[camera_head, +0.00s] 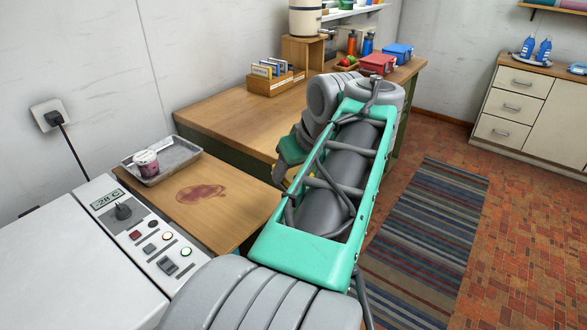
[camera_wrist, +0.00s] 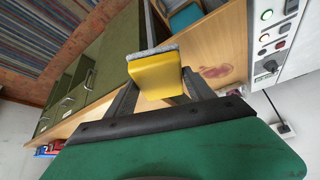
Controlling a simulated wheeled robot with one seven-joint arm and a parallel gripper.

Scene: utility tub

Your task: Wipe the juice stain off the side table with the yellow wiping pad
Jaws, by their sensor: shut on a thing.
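The yellow wiping pad (camera_wrist: 156,76) has a grey layer along its far edge in the wrist view. My gripper (camera_wrist: 160,88) is shut on it, with a dark finger on either side. The juice stain (camera_head: 200,193) is a reddish-purple patch on the wooden side table (camera_head: 215,225). The stain also shows in the wrist view (camera_wrist: 215,71), to the right of the pad. The pad appears apart from the stain; its height above the table is unclear. In the head view my arm hides most of the gripper and the pad.
A metal tray (camera_head: 181,157) with a small cup (camera_head: 145,162) stands at the side table's back left. A white appliance with a control panel (camera_head: 150,240) borders the table at left. A longer wooden counter (camera_head: 225,115) stands behind. A striped rug (camera_head: 425,235) lies at right.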

